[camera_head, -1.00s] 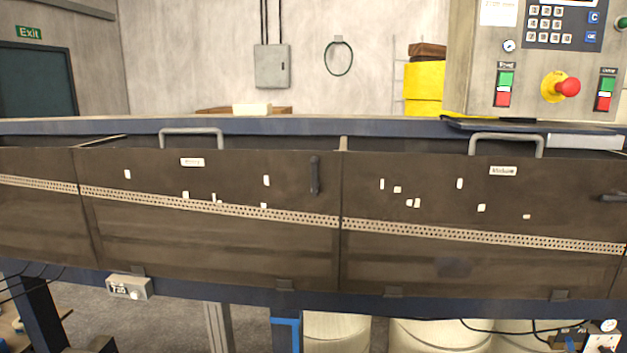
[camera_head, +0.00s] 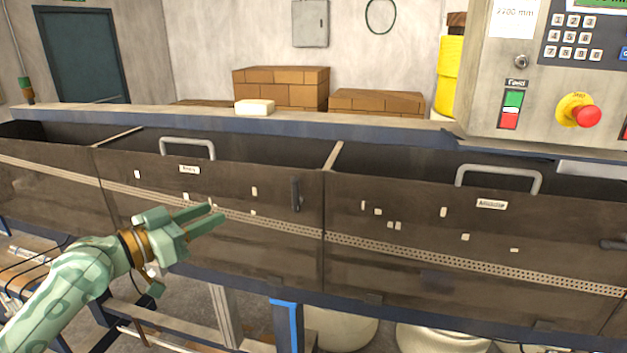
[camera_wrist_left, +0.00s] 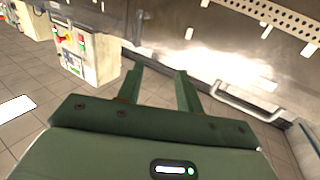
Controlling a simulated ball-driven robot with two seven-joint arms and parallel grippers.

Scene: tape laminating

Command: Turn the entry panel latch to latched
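The entry panel (camera_head: 240,235) is the dark brown panel left of centre in the head view, with a small white label too blurred to read surely. Its latch (camera_head: 296,194) is a short black bar near the panel's upper right edge, standing about upright. My left gripper (camera_head: 214,215) is in front of this panel, left of and slightly below the latch, apart from it. Its fingers point right and are spread with nothing between them; they also show open in the left wrist view (camera_wrist_left: 160,72). My right gripper is in neither view.
A second panel (camera_head: 450,265) on the right has its black latch (camera_head: 613,244) lying about level. Grey handles (camera_head: 187,146) stand on the panels' top edges. A control cabinet (camera_head: 490,90) with a red stop button (camera_head: 587,117) stands at the back right.

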